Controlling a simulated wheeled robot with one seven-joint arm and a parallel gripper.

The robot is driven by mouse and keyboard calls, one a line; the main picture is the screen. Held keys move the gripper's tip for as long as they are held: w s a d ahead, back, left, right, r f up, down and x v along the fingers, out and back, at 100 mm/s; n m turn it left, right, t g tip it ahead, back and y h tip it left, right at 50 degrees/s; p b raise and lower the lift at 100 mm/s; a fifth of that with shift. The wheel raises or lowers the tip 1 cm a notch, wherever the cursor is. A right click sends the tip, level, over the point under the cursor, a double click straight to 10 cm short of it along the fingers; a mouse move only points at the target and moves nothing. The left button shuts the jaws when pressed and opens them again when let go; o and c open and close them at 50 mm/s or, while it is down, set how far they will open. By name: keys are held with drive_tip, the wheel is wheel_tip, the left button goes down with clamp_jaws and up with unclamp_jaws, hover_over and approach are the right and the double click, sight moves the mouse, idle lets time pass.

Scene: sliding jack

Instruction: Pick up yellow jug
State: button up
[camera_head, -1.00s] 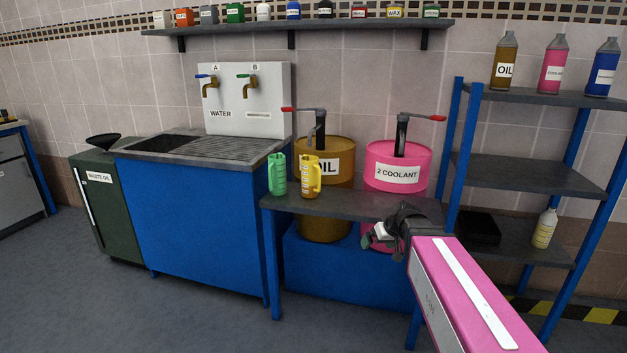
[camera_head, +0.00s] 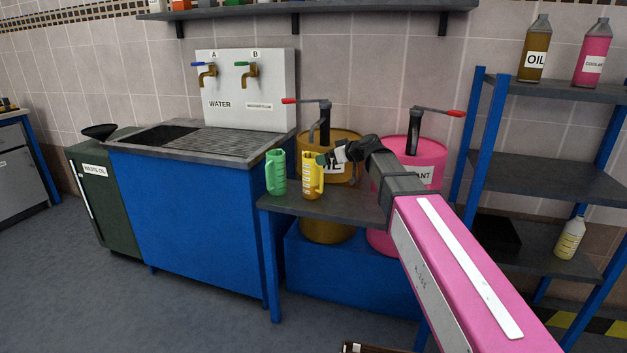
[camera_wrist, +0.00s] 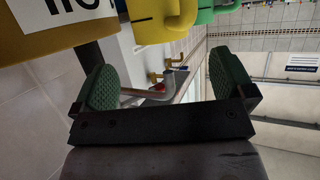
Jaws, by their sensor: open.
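The yellow jug (camera_head: 311,177) stands upright on the small dark table, its handle on the right side. The green jug (camera_head: 276,172) stands just to its left. My gripper (camera_head: 324,159) is at the right of the yellow jug, close to its handle, and hides a little of it. In the wrist view my gripper (camera_wrist: 165,88) shows two green pads spread wide with nothing between them. The yellow jug (camera_wrist: 160,22) is beyond the pads at the top, with the green jug (camera_wrist: 208,10) behind it. Whether a finger touches the jug cannot be told.
The oil drum (camera_head: 345,150) with its pump is behind the table (camera_head: 345,207), and the pink coolant drum (camera_head: 425,160) is to the right, partly behind my arm. The sink counter (camera_head: 230,142) is at left. A shelf rack (camera_head: 545,175) stands at right.

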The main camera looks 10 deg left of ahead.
hover_over(312, 174)
drive_tip(key=w, duration=0.3)
drive_tip(key=shift+s+d+f, duration=0.15)
drive_tip(key=shift+d+f, duration=0.05)
drive_tip(key=shift+f, duration=0.4)
drive_tip(key=shift+s+d+f, duration=0.1)
drive_tip(key=shift+d+f, duration=0.1)
drive_tip(key=shift+f, duration=0.35)
drive_tip(key=c, duration=1.6)
drive_tip(key=shift+r, duration=0.1)
